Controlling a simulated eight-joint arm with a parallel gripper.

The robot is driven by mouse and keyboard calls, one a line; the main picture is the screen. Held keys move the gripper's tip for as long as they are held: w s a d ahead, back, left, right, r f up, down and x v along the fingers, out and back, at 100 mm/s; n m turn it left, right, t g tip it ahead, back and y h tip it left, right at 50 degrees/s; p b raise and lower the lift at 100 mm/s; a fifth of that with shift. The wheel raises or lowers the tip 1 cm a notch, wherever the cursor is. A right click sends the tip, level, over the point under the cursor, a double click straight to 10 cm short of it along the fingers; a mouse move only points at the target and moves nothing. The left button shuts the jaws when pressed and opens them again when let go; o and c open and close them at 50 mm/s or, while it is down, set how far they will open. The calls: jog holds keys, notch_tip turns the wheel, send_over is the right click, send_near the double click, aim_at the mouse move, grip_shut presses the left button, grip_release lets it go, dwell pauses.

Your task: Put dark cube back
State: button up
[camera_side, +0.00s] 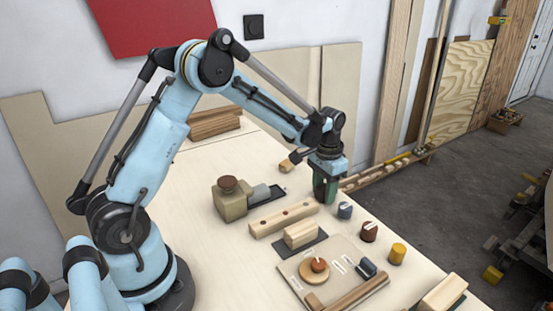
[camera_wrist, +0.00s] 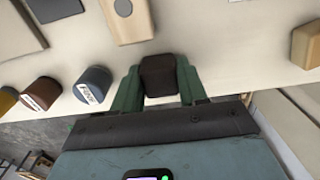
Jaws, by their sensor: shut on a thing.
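My gripper (camera_side: 325,192) points down over the right side of the table, beyond the row of small cylinders. In the wrist view its green fingers (camera_wrist: 158,88) are shut on the dark cube (camera_wrist: 158,72), which sits between them. In the side view the fingers hide the cube, and I cannot tell whether it touches the table. A dark flat tray (camera_side: 277,192) with a grey-green block lies left of my gripper, beside an olive block with a brown knob (camera_side: 229,196).
A blue-grey cylinder (camera_side: 345,210) stands close to my gripper, with a red-brown one (camera_side: 369,232) and a yellow one (camera_side: 398,253) nearer the camera. A holed wooden bar (camera_side: 284,219), a pale block (camera_side: 301,233) and a board (camera_side: 310,262) lie to the front. The table edge is close.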

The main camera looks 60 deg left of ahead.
aim_at(324, 188)
jog(key=shift+f, duration=0.1)
jog(key=o, duration=0.9)
jog(key=shift+o, duration=0.2)
notch_tip(324, 188, up, 12)
jog(key=s+d+t, duration=0.3)
jog(key=s, duration=0.5)
jog(key=s+d+r+t, duration=0.1)
jog(key=s+d+t, duration=0.2)
jog(key=s, duration=0.5)
jog(key=shift+s+d+r+t, duration=0.25)
jog(key=shift+t, duration=0.35)
